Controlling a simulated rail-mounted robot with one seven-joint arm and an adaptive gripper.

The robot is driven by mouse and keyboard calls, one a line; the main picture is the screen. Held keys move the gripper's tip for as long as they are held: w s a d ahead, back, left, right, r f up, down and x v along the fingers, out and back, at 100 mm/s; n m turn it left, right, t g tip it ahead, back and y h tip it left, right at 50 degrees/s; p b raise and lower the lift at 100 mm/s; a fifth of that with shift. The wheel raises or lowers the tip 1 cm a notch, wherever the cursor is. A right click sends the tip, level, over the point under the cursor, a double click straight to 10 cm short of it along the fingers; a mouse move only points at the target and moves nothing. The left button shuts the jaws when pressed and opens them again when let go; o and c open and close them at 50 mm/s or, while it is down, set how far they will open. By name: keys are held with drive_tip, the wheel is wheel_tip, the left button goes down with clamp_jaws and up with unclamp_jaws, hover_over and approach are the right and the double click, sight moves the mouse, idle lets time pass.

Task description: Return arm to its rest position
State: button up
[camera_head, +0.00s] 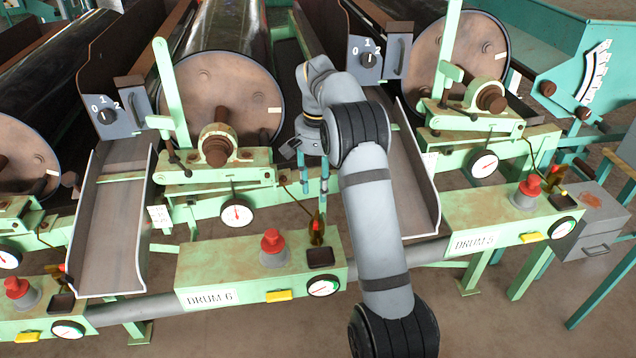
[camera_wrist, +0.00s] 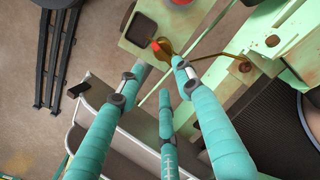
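My gripper (camera_head: 314,182) hangs below my bent arm in the middle of the head view, between the DRUM 6 and DRUM 5 stations. Its teal fingers point down. In the wrist view, my gripper (camera_wrist: 160,72) has three teal fingers with gaps between their tips and nothing held, so it is open. A small amber lever with a red tip (camera_head: 317,230) stands on the DRUM 6 panel below the fingers. The same red-tipped lever (camera_wrist: 165,48) shows near the right fingertip in the wrist view; I cannot tell whether they touch.
The green DRUM 6 panel (camera_head: 210,267) carries a red button (camera_head: 273,241). The DRUM 5 panel (camera_head: 500,226) is to the right. Large drums (camera_head: 222,90) stand behind, with grey chutes (camera_head: 112,230) between stations. Levers and dials surround my arm. Bare floor (camera_head: 480,325) lies in front.

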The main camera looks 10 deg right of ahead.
sight(318, 218)
drive_tip(key=shift+r, duration=0.35)
wheel_tip(318, 218, down, 12)
drive_tip(key=shift+r, duration=0.1)
idle(0.6)
idle(0.3)
